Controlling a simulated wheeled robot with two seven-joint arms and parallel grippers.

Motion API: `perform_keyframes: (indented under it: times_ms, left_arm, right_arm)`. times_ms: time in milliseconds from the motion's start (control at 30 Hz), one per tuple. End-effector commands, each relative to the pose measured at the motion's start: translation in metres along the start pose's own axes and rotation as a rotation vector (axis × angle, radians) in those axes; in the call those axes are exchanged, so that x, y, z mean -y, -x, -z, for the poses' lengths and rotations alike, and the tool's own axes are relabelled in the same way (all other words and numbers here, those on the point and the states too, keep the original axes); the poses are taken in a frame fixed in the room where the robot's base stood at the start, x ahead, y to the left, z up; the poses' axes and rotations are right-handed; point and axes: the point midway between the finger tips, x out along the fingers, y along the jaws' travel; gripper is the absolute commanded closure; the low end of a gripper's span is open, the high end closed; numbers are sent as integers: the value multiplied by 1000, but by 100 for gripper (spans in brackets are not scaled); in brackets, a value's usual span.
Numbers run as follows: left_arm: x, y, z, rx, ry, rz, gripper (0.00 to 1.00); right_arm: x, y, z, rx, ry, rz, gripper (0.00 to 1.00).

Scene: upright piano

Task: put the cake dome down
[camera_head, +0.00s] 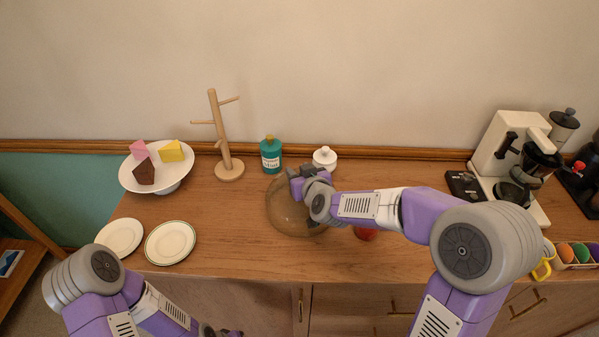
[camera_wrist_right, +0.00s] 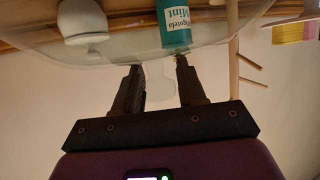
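The clear cake dome (camera_head: 284,212) is over the front middle of the wooden counter. I cannot tell whether its rim touches the wood. My right gripper (camera_head: 307,181) is at its top. In the right wrist view the dome's clear knob (camera_wrist_right: 161,92) sits between the two fingers of the right gripper (camera_wrist_right: 160,75), which are closed about it. The dome's wall spreads out beyond the fingertips. My left gripper (camera_head: 220,332) is only partly in view at the bottom edge, and its fingers cannot be made out.
A white cake stand (camera_head: 168,187) with cake pieces and two plates (camera_head: 170,243) (camera_head: 119,237) are at left. A mug tree (camera_head: 229,168), teal bottle (camera_head: 271,156) and white lidded jar (camera_head: 325,158) stand behind. A red object (camera_head: 365,234) is under my right arm. A coffee machine (camera_head: 499,142) is at right.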

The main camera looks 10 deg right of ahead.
Motion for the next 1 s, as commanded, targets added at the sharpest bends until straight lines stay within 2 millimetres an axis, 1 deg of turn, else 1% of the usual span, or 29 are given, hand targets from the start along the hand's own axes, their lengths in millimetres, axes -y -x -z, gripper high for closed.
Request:
perform_keyframes:
  times_ms: [33,100,367,467,567,900,1000]
  left_arm:
    - [0,0,0,0,0,0,57]
    - [0,0,0,0,0,0,57]
    - [0,0,0,0,0,0,57]
    - [-1,3,0,0,0,0,57]
    - [-2,5,0,0,0,0,57]
    - [-8,22,-1,0,0,0,57]
    - [-10,25,-1,0,0,0,57]
  right_arm:
    - [0,0,0,1,0,0,51]
    - [0,0,0,1,0,0,40]
    - [0,0,0,0,0,0,40]
    - [0,1,4,0,0,0,40]
    - [0,13,4,-1,0,0,40]
    - [0,84,6,-3,-1,-1,40]
    - [0,101,5,-2,1,0,40]
